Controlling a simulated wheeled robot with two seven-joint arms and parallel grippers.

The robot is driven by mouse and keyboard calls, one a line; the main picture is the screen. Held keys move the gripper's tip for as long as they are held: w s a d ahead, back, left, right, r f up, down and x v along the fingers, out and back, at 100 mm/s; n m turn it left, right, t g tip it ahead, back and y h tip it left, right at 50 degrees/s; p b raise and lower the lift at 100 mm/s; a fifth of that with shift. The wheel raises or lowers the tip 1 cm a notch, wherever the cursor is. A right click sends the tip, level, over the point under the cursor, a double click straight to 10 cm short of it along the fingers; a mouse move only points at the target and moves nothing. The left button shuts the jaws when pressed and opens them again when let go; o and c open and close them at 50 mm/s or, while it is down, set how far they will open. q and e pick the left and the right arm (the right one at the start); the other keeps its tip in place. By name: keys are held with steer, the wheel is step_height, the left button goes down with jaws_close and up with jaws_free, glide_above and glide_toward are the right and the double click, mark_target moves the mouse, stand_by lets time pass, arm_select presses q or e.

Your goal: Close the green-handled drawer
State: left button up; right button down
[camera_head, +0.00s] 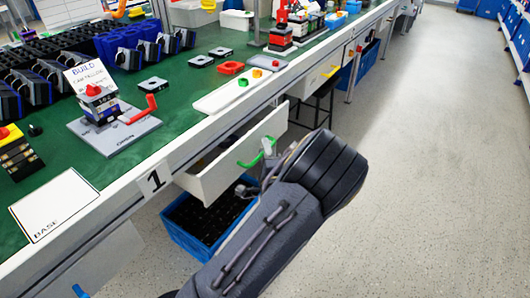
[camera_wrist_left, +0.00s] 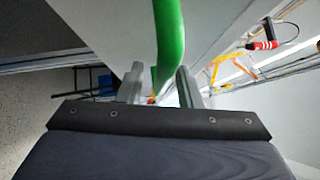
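The white drawer (camera_head: 222,180) with the green handle (camera_head: 250,161) stands pulled out from under the bench in the head view, with part of its inside showing. My left gripper (camera_head: 270,152) is at the handle, in front of the drawer, partly hidden by my own wrist. In the left wrist view the green handle (camera_wrist_left: 169,45) runs down toward the gap between the two fingers of my left gripper (camera_wrist_left: 160,88). The fingers are apart, with visible space beside the handle. I cannot tell whether either finger touches it. My right gripper is not in view.
The green-topped bench (camera_head: 195,100) carries several parts and a switch stand (camera_head: 115,125). A blue crate (camera_head: 185,240) sits on the floor below the drawer. Another drawer with a yellow handle (camera_head: 330,71) is farther along. The floor to the right is clear.

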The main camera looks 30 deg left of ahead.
mark_target(254, 148)
arm_select(q)
jaws_close()
steer(key=a, duration=0.4)
steer(key=shift+w, duration=0.15)
steer(key=shift+a, duration=0.1)
jaws_free()
steer(key=shift+a, duration=0.1)
stand_by(0.4)
